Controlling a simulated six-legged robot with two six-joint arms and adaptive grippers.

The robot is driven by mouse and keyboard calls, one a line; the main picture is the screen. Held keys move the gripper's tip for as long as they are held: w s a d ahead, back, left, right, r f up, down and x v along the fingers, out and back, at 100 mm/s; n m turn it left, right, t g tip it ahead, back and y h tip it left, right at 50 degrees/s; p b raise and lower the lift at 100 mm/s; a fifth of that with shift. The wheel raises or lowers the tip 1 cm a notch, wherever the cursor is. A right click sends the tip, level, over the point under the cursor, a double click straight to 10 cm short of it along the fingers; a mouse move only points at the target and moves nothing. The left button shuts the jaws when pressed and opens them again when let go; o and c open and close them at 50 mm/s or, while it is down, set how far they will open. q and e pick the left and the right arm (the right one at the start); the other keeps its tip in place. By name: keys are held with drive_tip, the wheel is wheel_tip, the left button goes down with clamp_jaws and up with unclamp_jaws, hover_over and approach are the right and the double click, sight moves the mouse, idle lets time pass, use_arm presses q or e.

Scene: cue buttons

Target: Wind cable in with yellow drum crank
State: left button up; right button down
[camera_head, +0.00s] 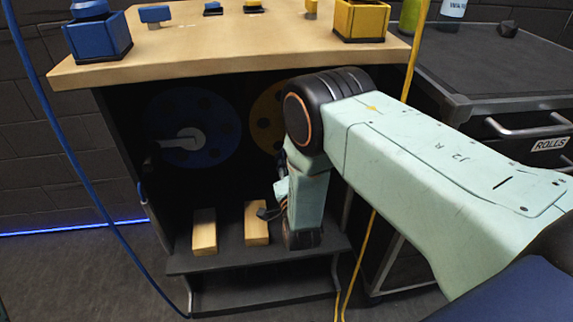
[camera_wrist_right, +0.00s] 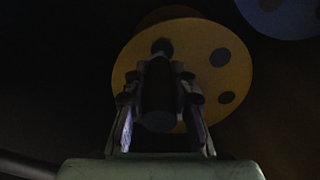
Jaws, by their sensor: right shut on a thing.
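The yellow drum (camera_head: 264,120) sits in the dark bay under the wooden bench, partly hidden behind my right arm. In the right wrist view its yellow disc (camera_wrist_right: 237,75) with dark round holes fills the middle. My right gripper (camera_wrist_right: 159,100) is in front of the disc, its fingers on both sides of a dark round crank handle (camera_wrist_right: 158,112), shut on it. The rest of the crank is hard to make out in the dark. The yellow cable (camera_head: 361,258) runs down past the bench's right side to the floor. My left gripper is not in view.
A blue drum (camera_head: 205,137) with a grey crank is left of the yellow one. Two wooden blocks (camera_head: 204,232) stand on the black lower shelf (camera_head: 257,262). A blue cable (camera_head: 80,170) hangs at the left. A black tool cabinet (camera_head: 480,75) stands at the right.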

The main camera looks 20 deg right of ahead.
drive_tip(key=shift+w+a+r, duration=0.1)
drive_tip(key=shift+a, duration=0.05)
drive_tip(key=c, duration=1.1)
unclamp_jaws()
drive_tip(key=shift+c, duration=0.2)
drive_tip(key=v, duration=1.2)
drive_tip(key=shift+d, duration=0.2)
